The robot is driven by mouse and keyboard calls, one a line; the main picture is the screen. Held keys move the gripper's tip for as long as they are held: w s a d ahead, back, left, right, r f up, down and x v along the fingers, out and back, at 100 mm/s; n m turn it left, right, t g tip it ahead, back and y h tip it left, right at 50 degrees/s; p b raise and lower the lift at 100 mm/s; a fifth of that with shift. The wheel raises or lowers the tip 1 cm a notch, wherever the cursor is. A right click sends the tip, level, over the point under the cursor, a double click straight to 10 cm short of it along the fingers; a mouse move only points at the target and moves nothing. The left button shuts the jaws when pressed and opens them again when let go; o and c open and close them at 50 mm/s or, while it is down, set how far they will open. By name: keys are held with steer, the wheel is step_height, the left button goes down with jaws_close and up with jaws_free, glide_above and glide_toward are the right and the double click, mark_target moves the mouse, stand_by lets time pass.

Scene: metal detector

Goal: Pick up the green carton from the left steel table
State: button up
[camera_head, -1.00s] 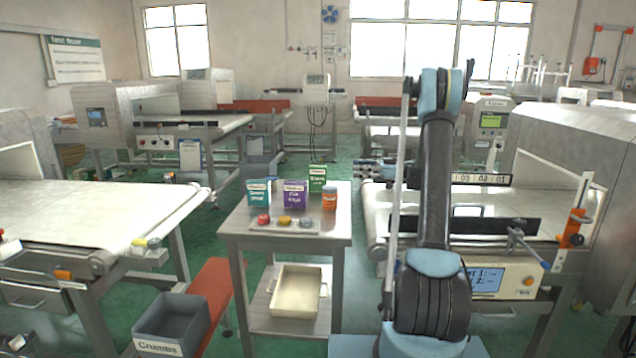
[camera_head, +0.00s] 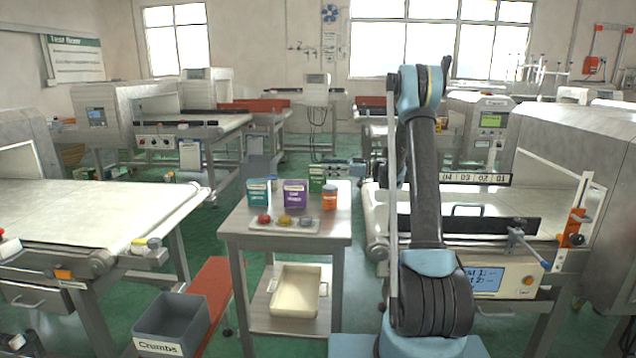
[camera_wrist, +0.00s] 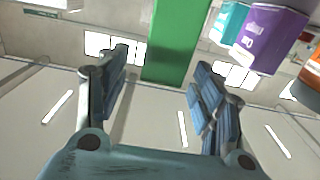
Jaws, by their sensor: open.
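The green carton (camera_head: 315,184) stands at the back of the small steel table (camera_head: 244,226), partly hidden in the head view. A purple carton (camera_head: 294,192), a teal carton (camera_head: 258,193) and an orange jar (camera_head: 329,199) stand nearby. My gripper (camera_head: 338,168) is at the green carton's upper right side in the head view. In the wrist view the green carton (camera_wrist: 174,40) shows between the two spread fingers of my gripper (camera_wrist: 160,72), at their tips. I cannot tell whether the fingers touch it.
A tray (camera_head: 283,227) with red, yellow and grey pieces lies at the table's front. A beige bin (camera_head: 296,291) sits on the lower shelf. Conveyors stand left (camera_head: 90,215) and right (camera_head: 375,215). A grey "Crumbs" bin (camera_head: 171,322) stands at front left.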

mark_target(318, 165)
steer(key=shift+a, duration=2.35)
jaws_close()
